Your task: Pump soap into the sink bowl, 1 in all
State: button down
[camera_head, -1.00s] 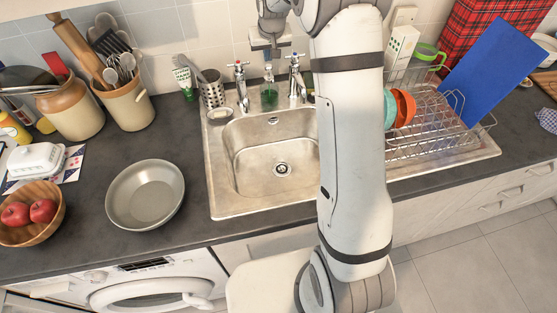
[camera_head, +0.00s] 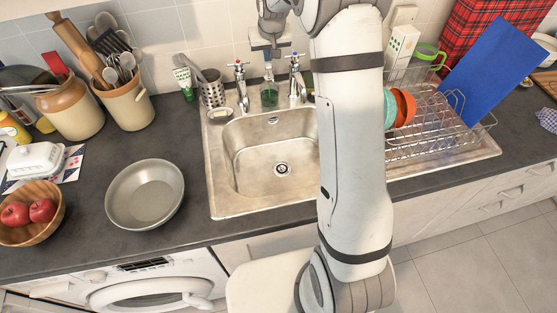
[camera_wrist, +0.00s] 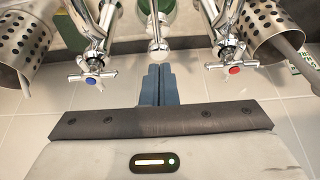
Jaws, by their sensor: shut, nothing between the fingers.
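The soap dispenser is a green bottle (camera_head: 269,97) standing behind the sink between the two taps. In the wrist view its pale pump head (camera_wrist: 158,46) and part of its green body (camera_wrist: 160,14) show at the top. My gripper (camera_head: 268,72) is above the dispenser, pointing down. In the wrist view its blue-grey fingers (camera_wrist: 158,72) are together and empty, close to the pump head; I cannot tell whether they touch it. The steel sink bowl (camera_head: 248,178) lies in front of the dispenser, and my arm covers its right edge. No soap is discernible in it.
A red-marked tap (camera_head: 241,88) and a blue-marked tap (camera_head: 295,82) stand close on either side of the dispenser. A perforated steel holder (camera_head: 212,90) is to the left. A dish rack (camera_head: 435,125) is on the right. A grey pan (camera_head: 145,194) sits on the counter.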

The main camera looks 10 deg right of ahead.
jog(key=shift+s+f+b, duration=0.1)
jog(key=shift+f+b, duration=0.95)
jog(key=shift+f, duration=0.35)
jog(key=shift+r, duration=0.2)
jog(key=shift+r+p, duration=0.8)
jog(key=shift+r, duration=0.4)
jog(key=shift+r, duration=0.1)
notch_tip(320, 180, up, 6)
jog(key=p, duration=0.3)
